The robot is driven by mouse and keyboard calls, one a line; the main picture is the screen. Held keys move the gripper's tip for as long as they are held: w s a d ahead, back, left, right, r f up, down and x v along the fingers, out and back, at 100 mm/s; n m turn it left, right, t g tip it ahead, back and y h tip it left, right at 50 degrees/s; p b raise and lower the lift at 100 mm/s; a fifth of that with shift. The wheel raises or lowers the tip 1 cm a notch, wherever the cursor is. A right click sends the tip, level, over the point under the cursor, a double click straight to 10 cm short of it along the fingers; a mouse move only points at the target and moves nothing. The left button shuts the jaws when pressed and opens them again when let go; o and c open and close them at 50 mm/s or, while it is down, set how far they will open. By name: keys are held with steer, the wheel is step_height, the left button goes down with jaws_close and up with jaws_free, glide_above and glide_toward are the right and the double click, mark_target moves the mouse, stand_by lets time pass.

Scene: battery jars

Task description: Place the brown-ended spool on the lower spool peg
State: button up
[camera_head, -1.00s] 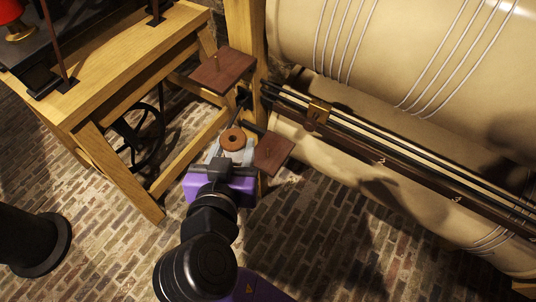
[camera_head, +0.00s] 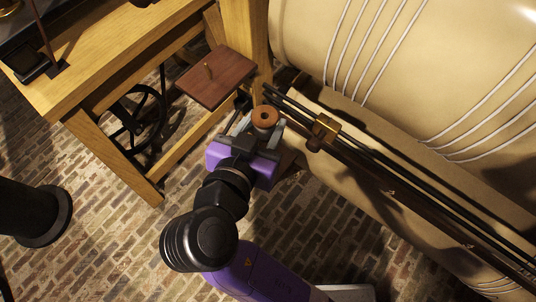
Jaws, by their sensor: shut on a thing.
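The brown-ended spool (camera_head: 265,117) is between the fingers of my gripper (camera_head: 259,126), with its round brown end and centre hole facing up. My gripper is shut on it and holds it close to the wooden post. The lower spool peg and its brown plate cannot be made out now; my gripper and the spool cover the area where they stood.
The wooden post (camera_head: 243,45) stands just behind the spool. Dark rails with a brass block (camera_head: 323,131) run close on the right, beside the large cream cylinder (camera_head: 420,75). A wooden table (camera_head: 110,60) is at the left. The brick floor is open below.

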step_height(320, 180, down, 18)
steer(key=shift+f+b, duration=0.2)
steer(key=shift+b, duration=0.45)
steer(key=o, duration=1.3)
steer(key=v, duration=1.2)
steer(key=shift+r, duration=0.1)
